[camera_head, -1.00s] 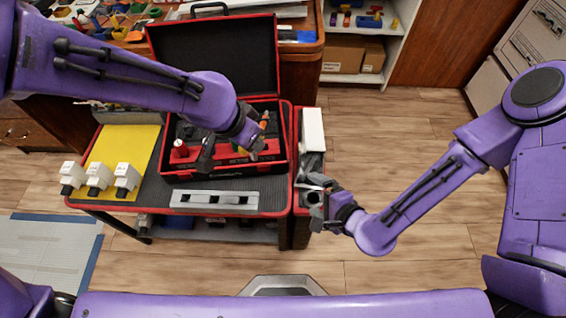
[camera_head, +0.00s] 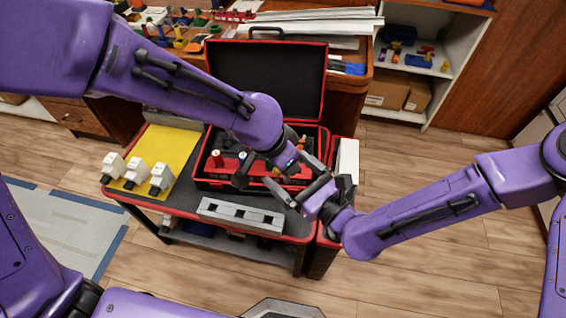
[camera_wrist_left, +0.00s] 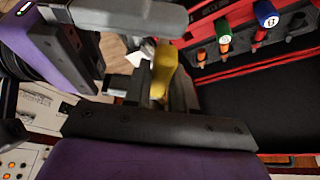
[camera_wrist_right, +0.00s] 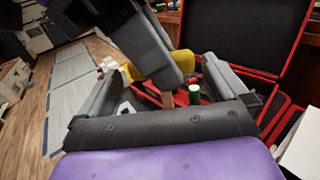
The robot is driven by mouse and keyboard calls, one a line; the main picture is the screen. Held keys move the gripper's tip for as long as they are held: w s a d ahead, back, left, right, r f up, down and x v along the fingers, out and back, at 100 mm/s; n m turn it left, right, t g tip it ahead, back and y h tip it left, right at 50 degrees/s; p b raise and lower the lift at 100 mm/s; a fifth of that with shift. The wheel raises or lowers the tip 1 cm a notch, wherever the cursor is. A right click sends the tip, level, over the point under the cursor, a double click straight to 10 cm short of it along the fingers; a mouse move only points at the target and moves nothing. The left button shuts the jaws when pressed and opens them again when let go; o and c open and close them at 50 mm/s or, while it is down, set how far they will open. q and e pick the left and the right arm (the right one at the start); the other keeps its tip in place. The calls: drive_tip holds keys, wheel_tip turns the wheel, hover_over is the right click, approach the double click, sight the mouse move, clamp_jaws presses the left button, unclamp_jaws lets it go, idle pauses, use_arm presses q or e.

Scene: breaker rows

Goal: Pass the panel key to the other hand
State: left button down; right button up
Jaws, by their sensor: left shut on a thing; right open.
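My left gripper (camera_head: 266,180) is over the front of the open toolbox and is shut on the panel key. The key's yellow handle (camera_wrist_left: 163,68) shows between the fingers in the left wrist view; the rest of it is hidden. A yellow shape (camera_wrist_right: 180,65) shows beside my left gripper in the right wrist view. My right gripper (camera_head: 309,186) is open, close to the left gripper on its right side. In the right wrist view its fingers (camera_wrist_right: 160,88) stand apart, with the left gripper just beyond them. I see no contact between the right fingers and the key.
The open toolbox (camera_head: 200,186) on the cart holds colored-handled tools. A grey slotted rail (camera_head: 240,215) lies at the cart's front edge. A white box (camera_head: 347,158) stands right of the toolbox. The floor to the right is clear.

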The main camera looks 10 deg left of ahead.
drive_tip(key=x, duration=0.4)
drive_tip(key=shift+w+a, duration=0.15)
drive_tip(key=c, duration=1)
use_arm(q)
drive_tip(key=c, duration=0.8)
unclamp_jaws()
drive_tip(key=shift+c, duration=0.2)
drive_tip(key=shift+d, duration=0.1)
use_arm(e)
drive_tip(key=shift+o, duration=0.2)
use_arm(q)
drive_tip(key=shift+s, duration=0.1)
